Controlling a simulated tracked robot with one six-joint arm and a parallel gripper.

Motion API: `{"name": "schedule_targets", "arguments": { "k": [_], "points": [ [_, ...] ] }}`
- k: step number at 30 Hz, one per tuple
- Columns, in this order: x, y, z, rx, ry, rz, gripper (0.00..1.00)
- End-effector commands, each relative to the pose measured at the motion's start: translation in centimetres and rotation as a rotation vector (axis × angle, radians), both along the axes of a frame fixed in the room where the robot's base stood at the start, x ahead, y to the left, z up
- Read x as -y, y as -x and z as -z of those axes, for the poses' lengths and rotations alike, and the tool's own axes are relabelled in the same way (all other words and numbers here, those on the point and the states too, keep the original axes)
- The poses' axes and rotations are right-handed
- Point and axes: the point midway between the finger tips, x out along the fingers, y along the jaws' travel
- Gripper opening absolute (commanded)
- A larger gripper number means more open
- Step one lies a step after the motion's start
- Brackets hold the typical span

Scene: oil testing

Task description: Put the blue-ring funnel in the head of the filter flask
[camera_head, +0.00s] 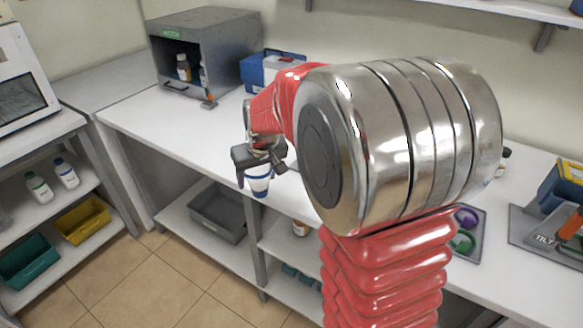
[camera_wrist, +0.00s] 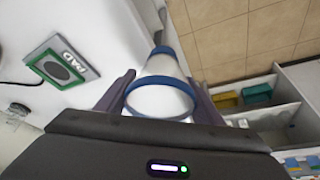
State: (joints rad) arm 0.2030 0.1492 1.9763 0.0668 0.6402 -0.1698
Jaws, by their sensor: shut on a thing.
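The blue-ring funnel (camera_head: 258,184) is a white, tapered piece with blue bands. My gripper (camera_head: 259,170) is shut on it at the front edge of the white bench. In the wrist view the funnel (camera_wrist: 160,72) lies between the two fingers of my gripper (camera_wrist: 162,84), with a wide blue ring near the palm and a smaller blue band at its far end. I cannot make out the filter flask in either view; my arm hides much of the bench in the head view.
A green-framed pad (camera_wrist: 62,62) lies on the bench in the wrist view. A grey open cabinet (camera_head: 225,50) with bottles and a blue box (camera_head: 256,72) stand at the back. A tray (camera_head: 469,248) with coloured rings lies right of my arm.

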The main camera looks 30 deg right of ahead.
Motion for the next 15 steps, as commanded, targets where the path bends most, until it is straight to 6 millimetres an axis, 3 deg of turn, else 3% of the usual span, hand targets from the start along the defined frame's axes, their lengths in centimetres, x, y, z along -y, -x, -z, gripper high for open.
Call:
{"name": "schedule_targets", "arguments": {
  "k": [1,6,10,15],
  "points": [
    [-1.9,-0.4,0.4,0.0,0.001,-0.02,0.35],
    [-7.0,-1.4,1.2,0.008,-0.003,-0.059,0.35],
    [-9.4,-1.6,1.6,0.013,-0.004,-0.076,0.35],
    [-10.3,-1.7,1.8,0.014,-0.005,-0.081,0.35]
  ]
}}
